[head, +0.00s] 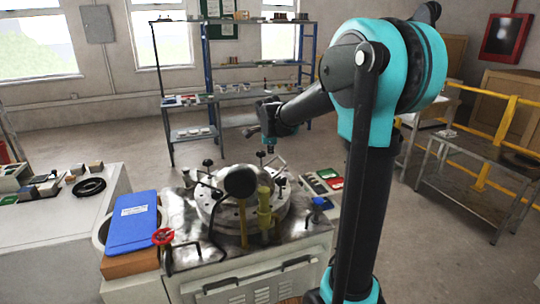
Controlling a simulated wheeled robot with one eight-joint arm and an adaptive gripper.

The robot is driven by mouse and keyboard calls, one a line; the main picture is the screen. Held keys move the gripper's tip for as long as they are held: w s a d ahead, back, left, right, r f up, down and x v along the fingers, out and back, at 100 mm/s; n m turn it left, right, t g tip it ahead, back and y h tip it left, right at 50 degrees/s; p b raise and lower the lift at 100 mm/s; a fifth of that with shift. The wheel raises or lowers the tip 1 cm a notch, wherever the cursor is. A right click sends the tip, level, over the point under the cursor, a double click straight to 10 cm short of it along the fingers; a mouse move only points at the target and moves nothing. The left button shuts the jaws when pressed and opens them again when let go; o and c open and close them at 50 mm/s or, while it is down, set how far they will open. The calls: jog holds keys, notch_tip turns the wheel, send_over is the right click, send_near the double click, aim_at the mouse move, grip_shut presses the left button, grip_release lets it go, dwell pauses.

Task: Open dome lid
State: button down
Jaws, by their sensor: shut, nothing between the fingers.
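My gripper (253,131) is shut and empty. It is small in the head view and appears above and behind the dome, apart from it. Its fingers are hard to make out.
Yellow posts (265,210), dark clamps and hoses stand around the plate. A blue binder (131,222) and a red handwheel (163,237) are at the left. A side bench (45,225) holds small parts. Shelves (240,90) stand behind. Floor is clear toward the right table (475,170).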

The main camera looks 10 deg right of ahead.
jog(key=x, duration=0.9)
jog(key=shift+w+d+f, duration=0.1)
jog(key=shift+w+f, duration=0.15)
jog(key=shift+w, duration=0.35)
jog(key=shift+w+d+f, duration=0.1)
jog(key=shift+w+f, duration=0.1)
jog(key=shift+w, duration=0.4)
jog(key=shift+w+d+f, duration=0.1)
jog(key=shift+w+f, duration=0.15)
jog(key=shift+w, duration=0.35)
